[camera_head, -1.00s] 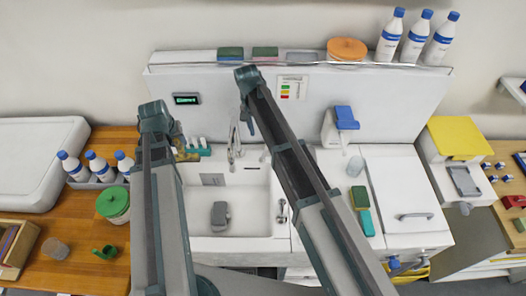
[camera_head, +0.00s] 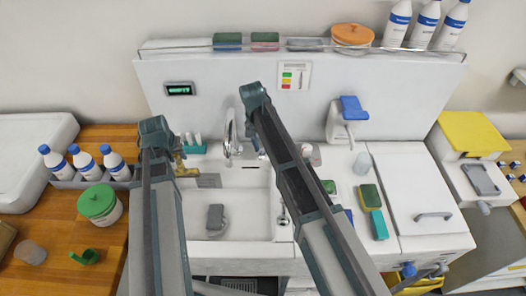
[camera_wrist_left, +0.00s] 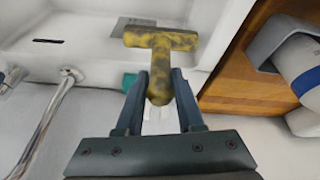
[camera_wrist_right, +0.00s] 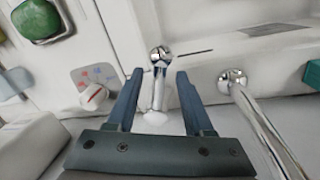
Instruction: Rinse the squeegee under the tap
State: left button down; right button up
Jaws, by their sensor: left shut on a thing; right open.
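The squeegee (camera_wrist_left: 160,42) is a T-shaped piece mottled yellow and black. My left gripper (camera_wrist_left: 158,98) is shut on its handle. In the head view the squeegee (camera_head: 182,166) shows partly beside my left arm, over the left edge of the sink (camera_head: 245,205). The chrome tap (camera_head: 232,142) stands at the back of the sink, right of the squeegee and apart from it. My right gripper (camera_wrist_right: 160,92) is open, with a chrome lever (camera_wrist_right: 159,68) in view between its fingers; I cannot tell if they touch it. The tap's spout (camera_wrist_right: 262,125) is beside it.
A grey block (camera_head: 215,217) lies in the sink. A green-lidded pot (camera_head: 99,205) and several bottles (camera_head: 85,160) stand on the left wooden counter. A dial (camera_wrist_right: 92,95) is near my right gripper.

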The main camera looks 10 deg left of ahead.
grip_shut()
dwell(1.4)
